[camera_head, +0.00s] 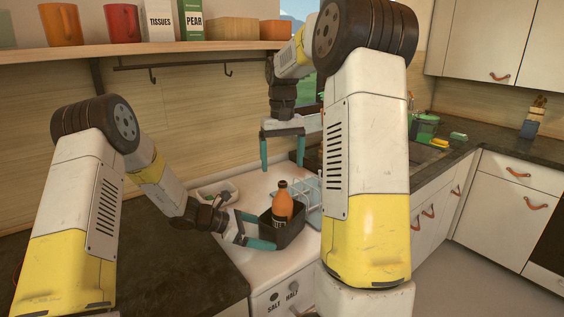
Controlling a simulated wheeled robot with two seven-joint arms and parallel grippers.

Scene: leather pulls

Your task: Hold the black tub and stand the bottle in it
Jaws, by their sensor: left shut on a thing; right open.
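The black tub (292,238) sits on the white counter top, low in the middle of the head view. The orange-brown bottle (283,204) stands upright inside the tub, its lower part hidden by the tub's walls. My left gripper (266,234) is shut on the near left side of the tub. My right gripper (283,166) hangs above the bottle, fingers pointing down, open and empty, apart from the bottle's top.
A pale wire rack (309,196) stands right behind the tub. A shelf (150,58) with mugs and boxes runs above.

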